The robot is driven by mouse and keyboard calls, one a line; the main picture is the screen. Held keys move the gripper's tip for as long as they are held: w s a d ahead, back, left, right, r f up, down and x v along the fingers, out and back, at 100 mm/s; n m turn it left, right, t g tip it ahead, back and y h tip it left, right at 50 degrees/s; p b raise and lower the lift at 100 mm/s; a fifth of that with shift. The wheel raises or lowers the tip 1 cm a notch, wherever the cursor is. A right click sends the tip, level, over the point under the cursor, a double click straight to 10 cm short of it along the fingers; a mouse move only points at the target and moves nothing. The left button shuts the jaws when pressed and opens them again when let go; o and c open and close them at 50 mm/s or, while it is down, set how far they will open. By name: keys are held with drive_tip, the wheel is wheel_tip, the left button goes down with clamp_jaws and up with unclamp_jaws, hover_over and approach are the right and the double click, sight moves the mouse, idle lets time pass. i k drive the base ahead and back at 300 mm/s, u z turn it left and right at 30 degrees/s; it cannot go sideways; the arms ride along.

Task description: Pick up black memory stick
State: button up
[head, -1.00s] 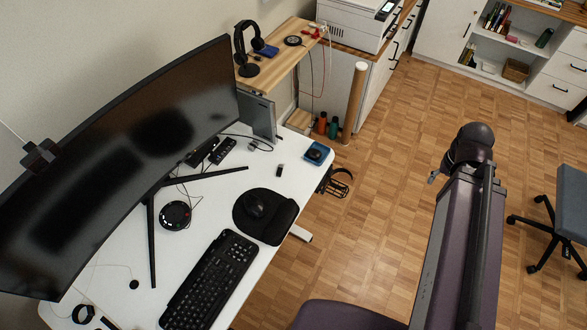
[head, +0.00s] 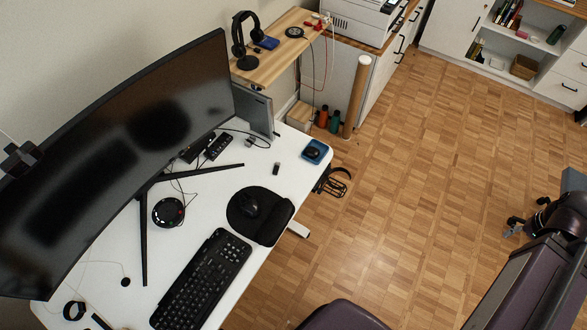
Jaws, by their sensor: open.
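A small black memory stick (head: 276,168) lies on the white desk (head: 215,185), behind the mouse pad and left of a small blue tray. Nothing covers it. My arm is at the right edge of the view, over the floor and far from the desk. Only a small part of my gripper (head: 513,227) shows at the end of the arm, open, with no object visible in it. The rest of it is hidden behind the arm.
The large curved monitor (head: 120,150) stands along the desk's left side. A mouse pad (head: 268,217), keyboard (head: 202,280), round black device (head: 168,212) and blue tray (head: 317,151) are also on the desk. Open wooden floor (head: 420,200) lies between the desk and my arm.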

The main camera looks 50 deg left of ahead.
sight(277, 164)
drive_tip(key=z, duration=0.75)
drive_tip(key=i, duration=1.15)
drive_tip(key=u, duration=4.25)
drive_tip(key=i, duration=0.1)
drive_tip(key=z, duration=1.8)
